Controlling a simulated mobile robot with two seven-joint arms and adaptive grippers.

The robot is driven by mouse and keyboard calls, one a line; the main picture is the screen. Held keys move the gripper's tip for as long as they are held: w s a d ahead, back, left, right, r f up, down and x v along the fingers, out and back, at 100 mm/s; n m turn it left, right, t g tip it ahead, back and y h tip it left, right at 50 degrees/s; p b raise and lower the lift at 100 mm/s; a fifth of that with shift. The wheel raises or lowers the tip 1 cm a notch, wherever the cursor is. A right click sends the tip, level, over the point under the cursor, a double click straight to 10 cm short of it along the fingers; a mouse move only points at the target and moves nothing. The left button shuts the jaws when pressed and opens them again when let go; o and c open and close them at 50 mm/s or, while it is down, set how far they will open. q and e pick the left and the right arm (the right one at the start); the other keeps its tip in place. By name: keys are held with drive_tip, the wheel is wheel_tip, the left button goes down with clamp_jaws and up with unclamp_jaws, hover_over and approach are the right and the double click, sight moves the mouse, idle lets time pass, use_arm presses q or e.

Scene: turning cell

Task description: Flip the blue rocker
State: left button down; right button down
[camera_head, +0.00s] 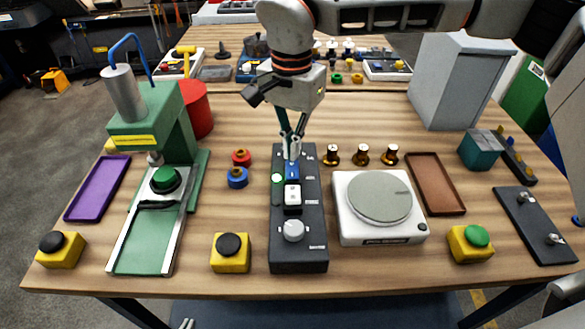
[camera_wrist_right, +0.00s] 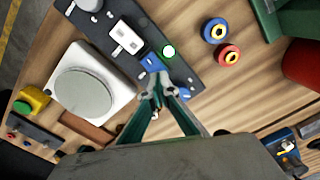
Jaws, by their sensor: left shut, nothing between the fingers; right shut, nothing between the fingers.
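The blue rocker (camera_head: 292,171) sits near the far end of a dark control panel (camera_head: 285,252), above a white rocker (camera_head: 292,196) and a white knob (camera_head: 293,230). It also shows in the right wrist view (camera_wrist_right: 151,63). My right gripper (camera_head: 291,153) reaches down from above, shut and empty, with its fingertips at the far end of the blue rocker. The tips hide part of that end, and I cannot tell whether they touch it. The right wrist view also shows this gripper (camera_wrist_right: 158,92). My left gripper (camera_head: 186,323) barely shows at the bottom edge, shut and empty.
A lit green round light (camera_head: 278,179) is beside the blue rocker. A white scale (camera_head: 376,232) stands close right of the panel. Red (camera_head: 241,157) and blue (camera_head: 238,178) knobs and a green press (camera_head: 188,130) stand left. Brass pieces (camera_head: 362,155) stand behind the scale.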

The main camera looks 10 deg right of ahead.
sight(292, 163)
drive_tip(key=shift+f+b, duration=0.35)
drive_tip(key=shift+f, duration=0.9)
idle(0.5)
drive_tip(key=shift+r+p, duration=1.5)
drive_tip(key=shift+r, duration=0.4)
drive_tip(key=shift+r+p, duration=1.55)
drive_tip(key=shift+r, duration=0.2)
drive_tip(key=shift+f, duration=0.1)
